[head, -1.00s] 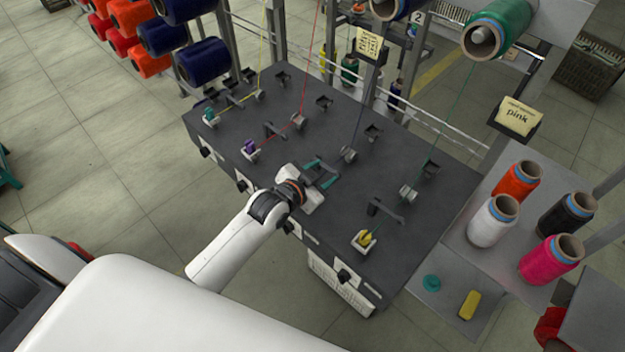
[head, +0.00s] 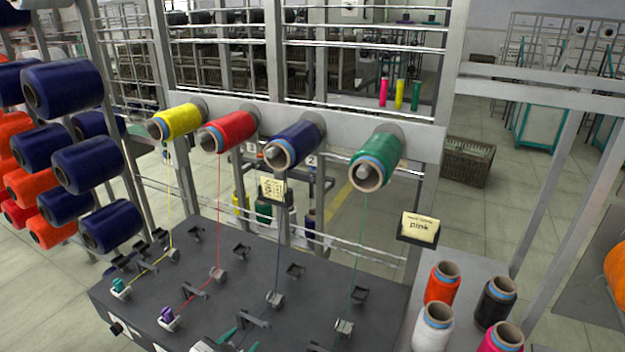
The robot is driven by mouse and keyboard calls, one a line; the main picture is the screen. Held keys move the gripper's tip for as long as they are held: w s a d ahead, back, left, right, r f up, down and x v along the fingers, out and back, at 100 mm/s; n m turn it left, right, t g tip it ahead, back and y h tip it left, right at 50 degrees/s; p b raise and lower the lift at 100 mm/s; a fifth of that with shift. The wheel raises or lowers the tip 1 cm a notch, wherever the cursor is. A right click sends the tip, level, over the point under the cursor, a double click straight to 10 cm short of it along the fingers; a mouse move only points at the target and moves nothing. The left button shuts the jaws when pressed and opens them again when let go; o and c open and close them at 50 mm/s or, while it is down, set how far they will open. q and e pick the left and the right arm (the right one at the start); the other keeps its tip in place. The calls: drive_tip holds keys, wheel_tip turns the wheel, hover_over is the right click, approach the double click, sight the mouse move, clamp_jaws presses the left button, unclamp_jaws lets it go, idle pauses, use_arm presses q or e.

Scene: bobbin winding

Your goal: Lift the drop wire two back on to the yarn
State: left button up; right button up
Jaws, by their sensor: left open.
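The dark winder deck (head: 215,240) carries a row of drop wires, small dark levers. One stands by the red yarn (head: 218,210) at the red line's drop wire (head: 194,290). Another drop wire (head: 255,318) is in the blue yarn's row, near the bottom edge. The blue yarn (head: 278,225) runs down from its cone to a grey guide (head: 275,299). I cannot tell whether it meets this drop wire. My left gripper (head: 238,338) is open at the bottom edge, its teal fingers close by that drop wire. The wrist is cut off. My right gripper is out of view.
Yellow (head: 182,121), red (head: 232,129), blue (head: 296,143) and green (head: 378,155) cones hang on the rail above. Navy and orange cones crowd the left.

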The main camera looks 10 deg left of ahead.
use_arm(q)
drive_tip(key=s+f+n+g+y, duration=0.15)
drive_tip(key=s+g, duration=0.35)
drive_tip(key=s, duration=0.7)
drive_tip(key=s+f+n+g+y, duration=0.1)
drive_tip(key=s+n+g, duration=0.3)
drive_tip(key=s, duration=0.8)
wheel_tip(320, 180, down, 28)
drive_tip(key=m+g+b, duration=0.2)
drive_tip(key=b, duration=0.1)
drive_tip(key=s+a+f+g+b, duration=0.1)
drive_tip(key=s+a+f+b, duration=0.1)
drive_tip(key=s+f, duration=1.5)
wheel_tip(320, 180, down, 3)
drive_tip(key=shift+s+a+f, duration=0.1)
drive_tip(key=shift+s+a, duration=0.05)
drive_tip(key=shift+a, duration=0.55)
drive_tip(key=shift+y, duration=0.25)
